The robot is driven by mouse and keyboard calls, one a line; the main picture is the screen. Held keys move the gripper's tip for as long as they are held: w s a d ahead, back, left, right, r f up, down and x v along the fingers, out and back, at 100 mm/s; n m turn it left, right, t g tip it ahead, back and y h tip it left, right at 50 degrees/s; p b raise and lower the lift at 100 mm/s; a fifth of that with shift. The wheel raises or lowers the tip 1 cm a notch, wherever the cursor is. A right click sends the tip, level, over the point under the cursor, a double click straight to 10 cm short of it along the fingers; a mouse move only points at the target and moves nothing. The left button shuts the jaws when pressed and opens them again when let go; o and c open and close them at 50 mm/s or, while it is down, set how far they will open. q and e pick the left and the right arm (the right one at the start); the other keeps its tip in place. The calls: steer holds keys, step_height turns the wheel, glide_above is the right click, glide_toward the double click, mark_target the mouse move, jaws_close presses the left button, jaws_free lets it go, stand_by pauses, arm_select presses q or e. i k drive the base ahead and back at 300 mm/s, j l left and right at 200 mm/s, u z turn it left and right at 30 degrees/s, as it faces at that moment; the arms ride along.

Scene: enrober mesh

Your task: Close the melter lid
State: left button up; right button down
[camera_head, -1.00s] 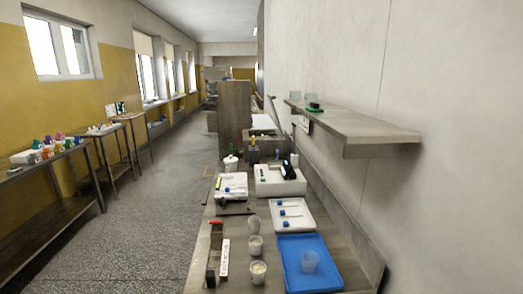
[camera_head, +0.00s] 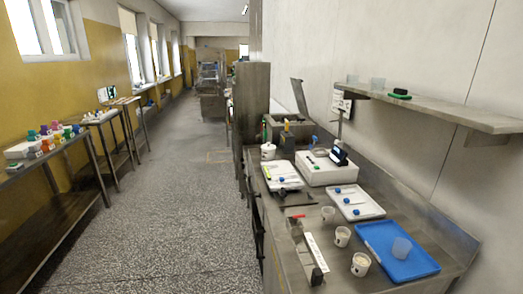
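A grey, box-shaped unit (camera_head: 273,131) stands at the far end of the right-hand counter and looks like the melter. A thin grey panel (camera_head: 299,95) stands raised and tilted at its back right, and appears to be its lid in an open position. The unit's inside is too small and partly hidden to make out. Neither of my grippers shows in the head view.
The steel counter (camera_head: 415,215) holds a blue tray (camera_head: 420,262), several cups, a white tray (camera_head: 372,209) and a white device (camera_head: 318,172). A tall cabinet (camera_head: 253,100) stands beyond. A wall shelf (camera_head: 440,112) overhangs. The speckled floor (camera_head: 190,210) on the left is clear.

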mark_target(296, 84)
steer(key=i+j, duration=0.15)
steer(key=j, duration=0.2)
steer(key=i+j+z, duration=0.1)
steer(key=j, duration=0.2)
steer(key=i+j+z, duration=0.1)
steer(key=j, duration=0.25)
steer(key=i+j, duration=0.25)
steer(key=i+j+z, duration=0.1)
steer(key=j, duration=0.35)
